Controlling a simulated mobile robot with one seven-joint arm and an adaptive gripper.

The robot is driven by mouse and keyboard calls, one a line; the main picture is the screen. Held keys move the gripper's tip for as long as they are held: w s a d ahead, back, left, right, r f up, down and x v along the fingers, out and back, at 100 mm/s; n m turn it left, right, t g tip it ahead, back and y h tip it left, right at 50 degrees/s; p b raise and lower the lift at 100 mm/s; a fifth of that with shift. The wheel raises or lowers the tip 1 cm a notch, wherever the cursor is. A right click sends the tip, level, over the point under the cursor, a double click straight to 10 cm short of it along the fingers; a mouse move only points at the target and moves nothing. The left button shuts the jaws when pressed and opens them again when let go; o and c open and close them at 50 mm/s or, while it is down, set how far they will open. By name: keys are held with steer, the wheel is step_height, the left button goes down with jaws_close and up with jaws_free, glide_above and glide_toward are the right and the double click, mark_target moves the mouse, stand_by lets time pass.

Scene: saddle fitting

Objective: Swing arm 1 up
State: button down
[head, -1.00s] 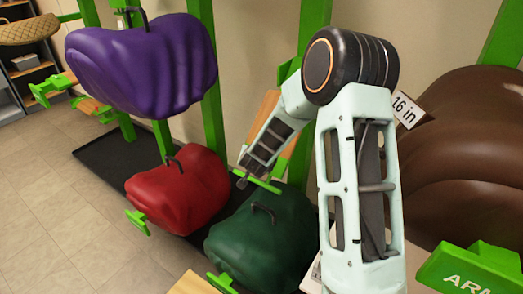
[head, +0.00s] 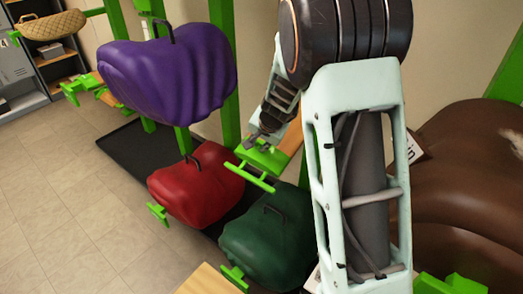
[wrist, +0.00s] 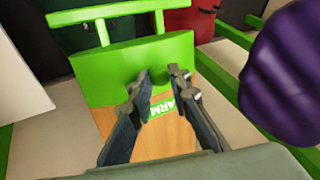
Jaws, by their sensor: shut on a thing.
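A hinged support arm with a wooden board, a green end plate and a crossbar (head: 252,172) is in the middle of the head view. My gripper (wrist: 161,80) is shut on a round green knob (wrist: 160,74) on that plate, with one finger on each side. In the head view my gripper (head: 252,143) is small, at the plate's upper end, and my own arm link covers part of the board.
A purple saddle cover (head: 170,75) hangs at upper left; it looms close at the right of the wrist view. A red one (head: 195,185) and a dark green one (head: 265,245) sit lower. A large brown saddle form (head: 465,190) is at right. Floor at left is clear.

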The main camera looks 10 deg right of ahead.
step_height(320, 180, up, 16)
steer(key=m+g+y+p, duration=0.1)
steer(key=g+y, duration=0.2)
steer(key=shift+w+d+f, duration=0.2)
steer(key=shift+f, duration=0.05)
steer(key=c, duration=1.8)
jaws_free()
steer(key=v, duration=1.2)
